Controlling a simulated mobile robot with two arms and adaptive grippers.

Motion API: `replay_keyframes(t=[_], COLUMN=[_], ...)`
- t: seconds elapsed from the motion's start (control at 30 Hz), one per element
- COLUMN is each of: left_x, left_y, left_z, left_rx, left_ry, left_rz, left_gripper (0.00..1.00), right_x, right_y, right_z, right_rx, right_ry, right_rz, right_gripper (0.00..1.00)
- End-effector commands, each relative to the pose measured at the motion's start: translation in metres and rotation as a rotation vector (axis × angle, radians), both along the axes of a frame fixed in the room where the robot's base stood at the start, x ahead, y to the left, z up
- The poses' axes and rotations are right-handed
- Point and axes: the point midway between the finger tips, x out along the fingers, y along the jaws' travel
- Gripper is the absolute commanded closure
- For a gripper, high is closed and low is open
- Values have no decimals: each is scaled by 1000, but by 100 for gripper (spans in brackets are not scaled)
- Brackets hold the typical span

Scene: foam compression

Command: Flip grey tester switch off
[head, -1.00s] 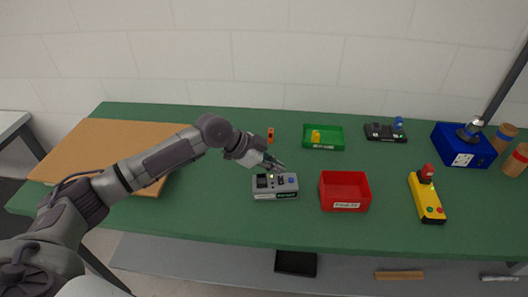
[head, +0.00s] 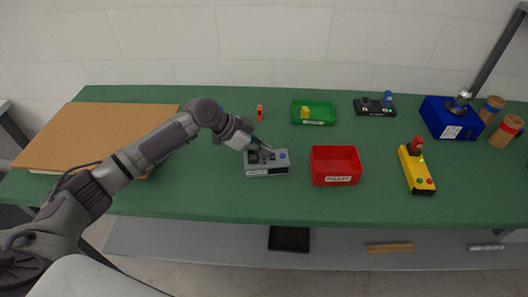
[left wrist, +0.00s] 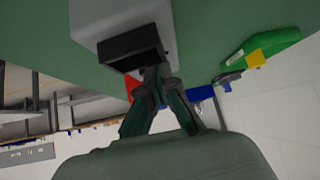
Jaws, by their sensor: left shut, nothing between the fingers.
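The grey tester (head: 268,169) is a small box with dark parts and a blue button on top, near the middle of the table in the head view. My left gripper (head: 266,147) is shut and empty, its tips at the tester's back top edge. In the left wrist view the grey tester (left wrist: 92,18) shows a black block (left wrist: 132,48), with my shut fingertips (left wrist: 155,78) right by it. I cannot tell whether they touch. The switch's position is too small to read. My right gripper is out of view.
A red bin (head: 335,180) stands just right of the tester. A yellow control box (head: 415,170) is farther right. A green tray (head: 325,113), a black device (head: 372,107) and a blue box (head: 447,117) stand behind. A brown board (head: 85,135) lies left. Green table is clear in front.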

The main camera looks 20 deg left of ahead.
Motion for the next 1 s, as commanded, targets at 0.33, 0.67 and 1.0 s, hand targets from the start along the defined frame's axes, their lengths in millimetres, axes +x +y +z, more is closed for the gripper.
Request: replay_keyframes(t=[0.33, 0.67, 1.0], left_x=[-6, -17, -16], left_y=[-1, -7, -8], left_z=[-3, -1, 3], left_rx=[8, 7, 6], left_ry=[9, 9, 4], left_rz=[-4, -3, -2], left_gripper=[100, 100, 100], right_x=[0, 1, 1], right_y=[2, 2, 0], right_z=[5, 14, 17], right_rx=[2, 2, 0], right_ry=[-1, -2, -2], right_rz=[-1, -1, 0], right_gripper=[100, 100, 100])
